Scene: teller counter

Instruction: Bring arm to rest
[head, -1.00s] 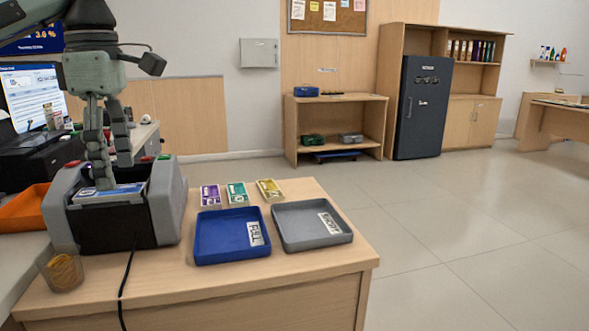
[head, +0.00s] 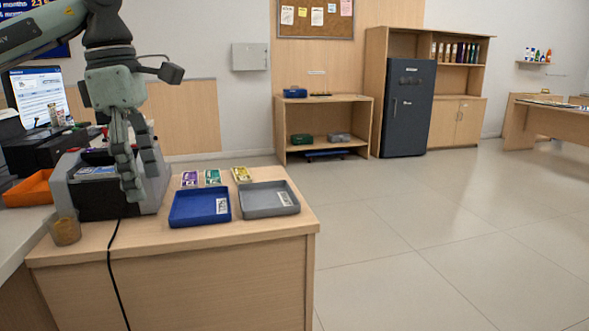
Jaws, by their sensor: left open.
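My left gripper (head: 140,188) hangs fingers-down from the arm at the left of the head view. It is open and nothing shows between its fingers. It is in front of the grey and black counting machine (head: 90,195), covering part of it, and left of the blue tray. A blue and white banknote bundle (head: 97,171) lies on top of the machine. My right gripper is not in view.
A blue tray (head: 181,219) and a grey tray (head: 252,210) stand on the wooden counter (head: 215,241). Purple, green and yellow note bundles lie behind them. A cup of rubber bands (head: 66,231), an orange tray (head: 27,189) and a black cable are at left. Floor at right is clear.

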